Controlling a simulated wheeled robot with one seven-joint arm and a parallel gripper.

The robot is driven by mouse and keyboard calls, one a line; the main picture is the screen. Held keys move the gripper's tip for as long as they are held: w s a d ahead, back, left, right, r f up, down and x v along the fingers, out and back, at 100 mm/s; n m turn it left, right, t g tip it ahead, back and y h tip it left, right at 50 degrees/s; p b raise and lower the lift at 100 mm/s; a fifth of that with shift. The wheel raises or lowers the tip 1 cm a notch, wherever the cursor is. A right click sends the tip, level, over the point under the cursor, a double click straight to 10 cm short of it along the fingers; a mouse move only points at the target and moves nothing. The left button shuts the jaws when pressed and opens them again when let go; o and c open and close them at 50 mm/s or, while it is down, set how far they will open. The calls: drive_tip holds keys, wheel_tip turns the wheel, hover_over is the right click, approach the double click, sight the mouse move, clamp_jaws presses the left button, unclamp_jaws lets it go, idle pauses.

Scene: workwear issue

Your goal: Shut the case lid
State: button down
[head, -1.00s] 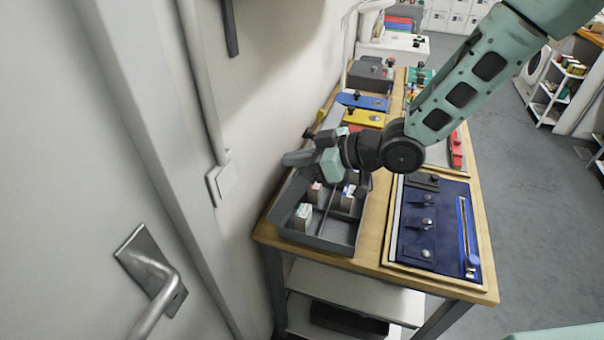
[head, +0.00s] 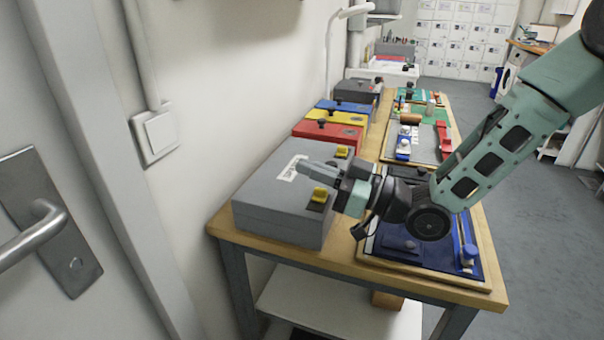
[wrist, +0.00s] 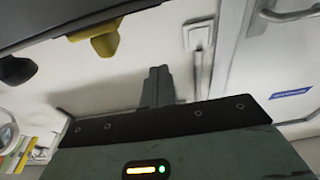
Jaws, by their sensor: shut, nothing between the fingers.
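The grey case (head: 285,222) stands at the near left corner of the workbench. Its lid (head: 262,185) is down over the box and looks level; the compartments are hidden. A white label and a yellow knob (head: 319,194) on a dark plate show on the lid. My gripper (head: 304,168) is shut and empty, above the right part of the lid; I cannot tell whether it touches. In the wrist view, which looks upside down, the shut fingers (wrist: 158,75) point towards the wall. A grey surface (wrist: 60,18) with a yellow knob (wrist: 103,40) shows along the top there.
Red (head: 328,136), yellow (head: 352,124) and blue (head: 345,106) cases stand in a row behind the grey one. A dark blue board (head: 405,262) lies on the bench to its right. The wall and a door handle (head: 40,228) are at the left.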

drive_tip(key=shift+s+d+f+b, duration=0.1)
drive_tip(key=shift+d+f+b, duration=0.2)
drive_tip(key=shift+f, duration=0.15)
drive_tip(key=shift+s+d+f+b, duration=0.1)
drive_tip(key=shift+d+f+b, duration=0.15)
drive_tip(key=shift+f, duration=0.2)
drive_tip(key=shift+r, duration=0.15)
wheel_tip(320, 180, up, 10)
drive_tip(key=shift+p, duration=0.45)
idle(0.6)
